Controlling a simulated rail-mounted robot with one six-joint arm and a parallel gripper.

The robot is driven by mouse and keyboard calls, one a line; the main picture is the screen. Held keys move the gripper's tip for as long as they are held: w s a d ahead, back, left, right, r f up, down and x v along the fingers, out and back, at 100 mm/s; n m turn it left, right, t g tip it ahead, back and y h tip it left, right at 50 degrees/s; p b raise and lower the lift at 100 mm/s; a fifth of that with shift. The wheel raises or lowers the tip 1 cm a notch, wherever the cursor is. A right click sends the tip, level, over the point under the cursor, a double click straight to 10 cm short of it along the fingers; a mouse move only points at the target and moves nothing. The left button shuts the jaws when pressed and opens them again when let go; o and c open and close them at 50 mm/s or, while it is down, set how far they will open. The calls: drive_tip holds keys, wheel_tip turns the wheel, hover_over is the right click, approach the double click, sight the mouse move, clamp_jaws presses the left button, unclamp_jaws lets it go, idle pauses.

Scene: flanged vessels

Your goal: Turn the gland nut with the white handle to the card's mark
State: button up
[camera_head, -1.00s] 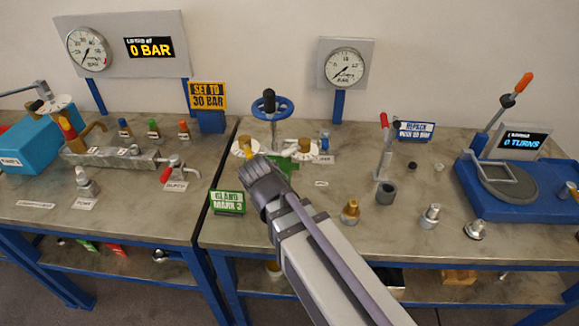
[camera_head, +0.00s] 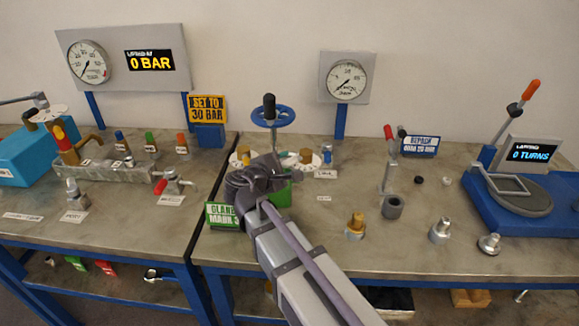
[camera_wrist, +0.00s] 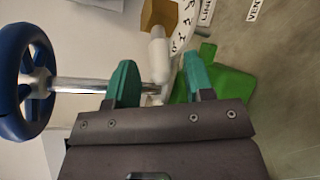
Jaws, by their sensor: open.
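My gripper (camera_wrist: 162,88) is open, its two teal fingertips apart. In the wrist view a white handle (camera_wrist: 158,58) lies between and just beyond the fingertips; I cannot tell whether they touch it. It joins a brass nut (camera_wrist: 159,13) beside a white numbered dial (camera_wrist: 186,30). In the head view a brass nut (camera_head: 306,156) shows on a dial right of the valve stem, and another dial with brass (camera_head: 240,157) lies to its left. My wrist hides much of the green valve body (camera_head: 280,196). The green card (camera_head: 224,215) reads "GLAND MARK 3".
The blue handwheel (camera_head: 272,116) on its upright stem rises behind my gripper, and shows close at the left of the wrist view (camera_wrist: 22,80). A grey cup (camera_head: 392,207) and a brass fitting (camera_head: 355,224) stand to the right. A gauge panel (camera_head: 344,76) stands behind.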

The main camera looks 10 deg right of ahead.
drive_tip(key=shift+x, duration=1.25)
clamp_jaws()
